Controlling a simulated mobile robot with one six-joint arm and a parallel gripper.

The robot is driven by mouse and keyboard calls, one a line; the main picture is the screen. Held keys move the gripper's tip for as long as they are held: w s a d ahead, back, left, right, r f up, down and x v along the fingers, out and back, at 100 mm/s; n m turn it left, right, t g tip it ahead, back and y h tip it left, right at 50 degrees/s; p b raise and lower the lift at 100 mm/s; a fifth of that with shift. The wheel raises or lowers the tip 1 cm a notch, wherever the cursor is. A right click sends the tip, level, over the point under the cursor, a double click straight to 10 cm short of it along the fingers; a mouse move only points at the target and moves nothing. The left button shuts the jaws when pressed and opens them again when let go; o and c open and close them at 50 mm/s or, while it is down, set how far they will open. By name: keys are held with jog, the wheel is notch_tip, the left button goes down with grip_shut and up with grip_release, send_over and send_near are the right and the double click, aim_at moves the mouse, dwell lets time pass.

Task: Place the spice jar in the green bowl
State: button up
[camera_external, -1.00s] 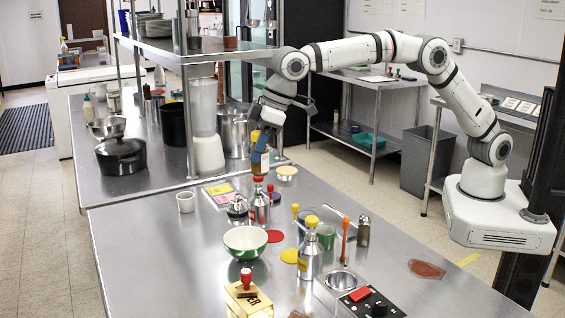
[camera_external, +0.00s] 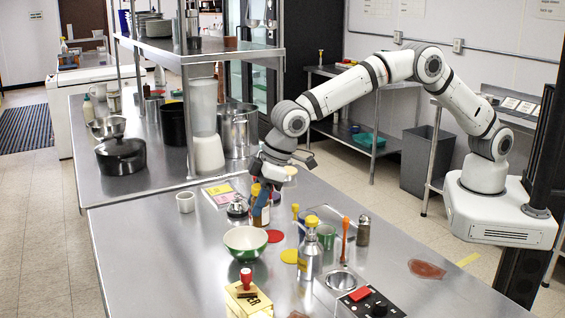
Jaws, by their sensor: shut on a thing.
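My gripper (camera_external: 260,207) reaches down to the counter behind the green bowl, a little to its right. It is shut on a small jar (camera_external: 266,213), which I take to be the spice jar. The fingers hide most of the jar, and I cannot tell whether it still touches the counter. The green bowl (camera_external: 245,243), white inside, stands upright with its opening clear. It looks empty.
A small metal pot (camera_external: 237,208) stands close left of my gripper. A yellow-capped metal bottle (camera_external: 309,260), a green cup (camera_external: 326,237) and a shaker (camera_external: 363,231) stand to the right.

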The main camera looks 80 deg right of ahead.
aim_at(254, 224)
notch_tip(254, 224, down, 4)
jog(key=shift+r+p, duration=0.15)
jog(key=shift+p, duration=0.3)
jog(key=shift+f+b, duration=0.5)
jog(key=shift+b, duration=0.05)
jog(key=o, duration=1)
jog(key=shift+o, duration=0.2)
jog(key=shift+r, duration=0.2)
jog(key=shift+s+r+p, duration=0.1)
jog(key=shift+r+p, duration=0.35)
jog(key=shift+r, duration=0.2)
jog(key=b+v, duration=0.2)
jog(key=v, duration=0.9)
jog(key=shift+s+b, duration=0.15)
jog(key=shift+b, duration=0.15)
jog(key=shift+d+r, duration=0.15)
